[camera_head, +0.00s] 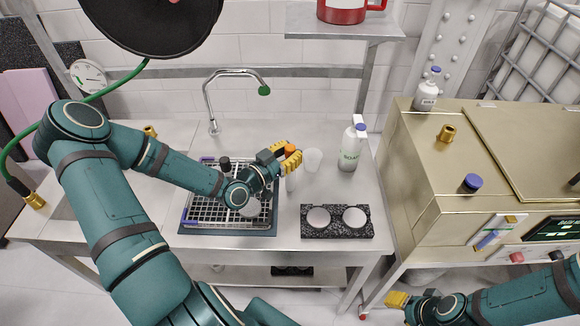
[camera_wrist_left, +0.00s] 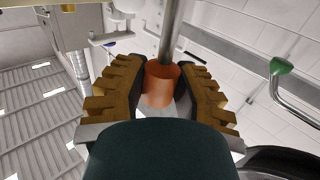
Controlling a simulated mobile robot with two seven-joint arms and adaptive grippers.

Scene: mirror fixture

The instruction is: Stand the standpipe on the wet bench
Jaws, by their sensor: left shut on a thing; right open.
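My left gripper (camera_head: 288,158) is shut on an orange-topped piece (camera_head: 290,149), which I take to be the standpipe, above the right part of the wet bench (camera_head: 331,279). A pale lower part shows below the fingers in the head view; I cannot tell whether its foot touches the bench. In the left wrist view the orange cylinder (camera_wrist_left: 160,86) sits between the yellow ridged fingers. A grey rod (camera_wrist_left: 173,30) shows beyond it; I cannot tell whether it belongs to the piece. My right gripper (camera_head: 397,300) is open at the lower right, away from the bench.
A black rack (camera_head: 203,213) lies left of the held piece, with a curved tap (camera_head: 208,95) behind. A white beaker (camera_head: 312,160) and a white soap bottle (camera_head: 351,150) stand close on the right. A speckled block (camera_head: 337,232) with two round discs lies in front. A brass-coloured machine (camera_head: 425,190) stands right.

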